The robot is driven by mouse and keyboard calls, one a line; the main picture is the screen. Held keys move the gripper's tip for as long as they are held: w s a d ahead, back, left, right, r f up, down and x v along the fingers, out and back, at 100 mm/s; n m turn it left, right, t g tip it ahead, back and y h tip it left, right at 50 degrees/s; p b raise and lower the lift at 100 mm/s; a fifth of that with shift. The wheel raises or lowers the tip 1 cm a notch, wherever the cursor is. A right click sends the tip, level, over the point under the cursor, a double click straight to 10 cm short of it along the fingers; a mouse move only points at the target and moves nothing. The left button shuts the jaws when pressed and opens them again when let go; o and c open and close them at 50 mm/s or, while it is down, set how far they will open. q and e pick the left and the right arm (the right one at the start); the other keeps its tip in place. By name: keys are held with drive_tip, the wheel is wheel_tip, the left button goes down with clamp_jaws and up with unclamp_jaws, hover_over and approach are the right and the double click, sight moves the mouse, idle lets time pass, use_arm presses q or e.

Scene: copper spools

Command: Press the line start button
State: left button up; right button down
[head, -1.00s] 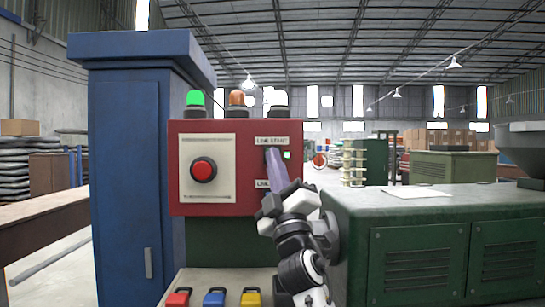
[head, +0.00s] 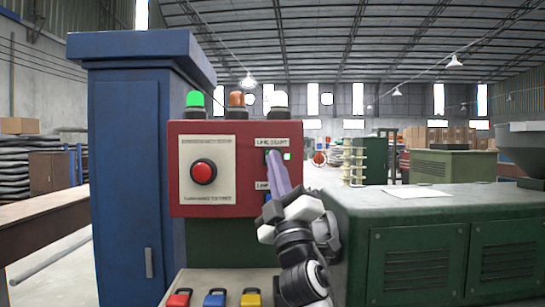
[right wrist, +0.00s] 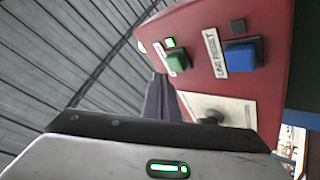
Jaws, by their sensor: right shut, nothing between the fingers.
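The line start button (right wrist: 176,62) is green and sits on the red control box, beside a lit green indicator (right wrist: 170,42). In the head view its label (head: 272,142) shows above it, and the lit indicator (head: 286,156) is to its right. My right gripper (head: 274,158) is shut and empty, its purple fingers pointing up at the button from below. In the right wrist view the fingertips (right wrist: 160,80) lie beside the button, with a small gap in the picture. Contact cannot be told. My left gripper is out of view.
The blue line reset button (right wrist: 242,53) is close by, below the start button in the head view. A red emergency knob (head: 203,171) is on the left of the red box (head: 240,127). A green machine (head: 430,205) stands right, a blue cabinet (head: 130,170) left.

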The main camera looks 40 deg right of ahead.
drive_tip(key=s+a, duration=0.1)
drive_tip(key=s+a+p, duration=0.1)
drive_tip(key=s, duration=0.1)
drive_tip(key=shift+s+a, duration=0.1)
drive_tip(key=shift+s, duration=0.2)
idle(0.8)
